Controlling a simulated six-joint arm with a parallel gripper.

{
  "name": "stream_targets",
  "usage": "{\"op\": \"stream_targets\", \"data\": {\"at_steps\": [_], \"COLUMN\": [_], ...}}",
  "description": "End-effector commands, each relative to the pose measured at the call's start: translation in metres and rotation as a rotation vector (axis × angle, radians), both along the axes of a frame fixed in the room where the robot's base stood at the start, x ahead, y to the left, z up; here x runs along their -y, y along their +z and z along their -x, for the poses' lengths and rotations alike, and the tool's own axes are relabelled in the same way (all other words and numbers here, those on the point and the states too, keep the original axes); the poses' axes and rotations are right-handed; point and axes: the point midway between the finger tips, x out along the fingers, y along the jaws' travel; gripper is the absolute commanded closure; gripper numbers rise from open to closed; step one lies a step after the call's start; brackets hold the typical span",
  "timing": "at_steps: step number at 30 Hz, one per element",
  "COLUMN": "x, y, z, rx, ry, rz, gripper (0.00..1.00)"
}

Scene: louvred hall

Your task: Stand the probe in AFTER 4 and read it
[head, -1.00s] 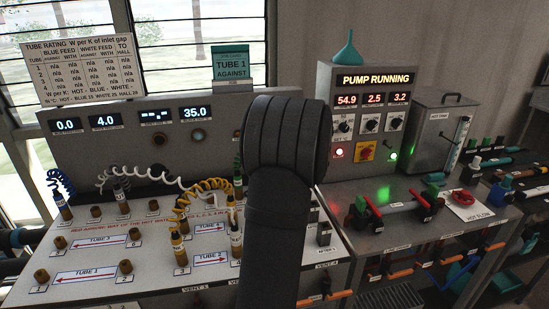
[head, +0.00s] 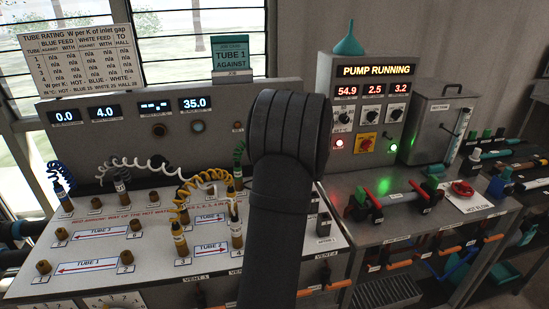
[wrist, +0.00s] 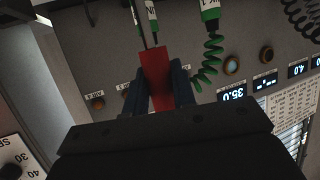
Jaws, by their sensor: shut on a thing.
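In the wrist view my gripper (wrist: 159,68) is shut on a red block (wrist: 155,62). I cannot tell whether this is part of the probe. Thin dark rods show just beyond it, beside a green-sleeved probe (wrist: 151,14). Another green probe (wrist: 210,12) has a green coiled lead. In the head view my forearm hides my gripper and what it holds. I cannot read an AFTER 4 label.
The sloping bench has empty brass sockets (head: 43,267), marked tubes and a back panel with displays (head: 104,112) reading 0.0, 4.0, dashes and 35.0. A card (head: 232,59) says TUBE 1 AGAINST. A pump box (head: 372,105) and pipework (head: 395,203) stand to the right.

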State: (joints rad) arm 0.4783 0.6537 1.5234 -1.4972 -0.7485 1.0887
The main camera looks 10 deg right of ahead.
Motion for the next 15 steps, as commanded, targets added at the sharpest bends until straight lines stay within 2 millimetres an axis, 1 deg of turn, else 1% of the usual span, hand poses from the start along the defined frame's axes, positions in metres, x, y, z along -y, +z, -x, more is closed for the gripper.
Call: {"op": "stream_targets", "data": {"at_steps": [15], "x": [0.0], "y": [-0.018], "z": [0.0], "rx": [0.0], "ry": [0.0], "rz": [-0.001], "gripper": [1.0]}}
